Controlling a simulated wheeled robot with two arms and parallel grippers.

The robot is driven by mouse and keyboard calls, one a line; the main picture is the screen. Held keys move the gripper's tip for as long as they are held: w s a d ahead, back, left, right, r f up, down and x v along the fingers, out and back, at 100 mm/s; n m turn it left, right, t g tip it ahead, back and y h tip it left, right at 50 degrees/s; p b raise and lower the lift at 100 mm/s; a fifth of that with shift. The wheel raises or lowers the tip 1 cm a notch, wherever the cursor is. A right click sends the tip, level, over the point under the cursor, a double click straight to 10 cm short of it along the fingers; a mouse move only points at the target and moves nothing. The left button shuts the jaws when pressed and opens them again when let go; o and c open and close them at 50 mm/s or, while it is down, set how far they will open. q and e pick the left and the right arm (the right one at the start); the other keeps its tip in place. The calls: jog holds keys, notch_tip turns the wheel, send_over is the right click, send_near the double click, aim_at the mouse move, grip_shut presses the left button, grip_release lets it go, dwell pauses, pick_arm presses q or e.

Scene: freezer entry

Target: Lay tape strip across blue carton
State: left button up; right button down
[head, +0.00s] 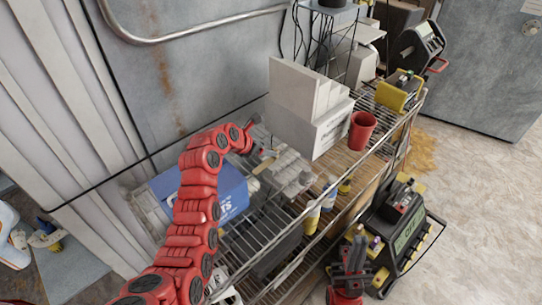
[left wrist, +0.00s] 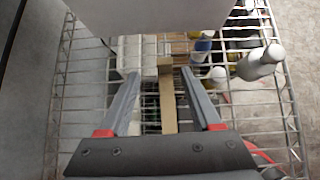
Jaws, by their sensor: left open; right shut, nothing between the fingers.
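The blue carton (head: 233,188) sits on the wire shelf, partly hidden behind my left arm. A narrow tan strip, apparently the tape strip (head: 262,166), lies to the right of the carton on pale packages. In the left wrist view the tan strip (left wrist: 168,105) runs lengthwise between the spread fingers of my left gripper (left wrist: 160,74). The fingers do not grip it. In the head view my left gripper (head: 259,143) is above the shelf, beyond the carton, and is small and hard to make out. My right gripper (head: 350,255) is low at the bottom, shut and empty.
White boxes (head: 307,105) stand on the shelf just right of my left gripper. A red cup (head: 362,130) is further right. Several bottles (head: 313,215) stand near the shelf's front edge. A yellow-black device (head: 405,235) is beside my right gripper. Open floor lies at the right.

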aim_at(272, 159)
pick_arm(q)
jog(key=shift+w+d+f+p, duration=0.15)
jog(key=shift+d+f+p, duration=0.05)
jog(key=shift+d+p, duration=0.2)
jog(key=p+x, duration=0.1)
jog(key=x, duration=0.1)
jog(key=shift+w+d+f, duration=0.1)
jog(key=shift+d+f, duration=0.2)
jog(key=shift+p+x, duration=0.3)
jog(key=shift+x, duration=0.55)
jog(key=shift+f, duration=0.1)
grip_shut()
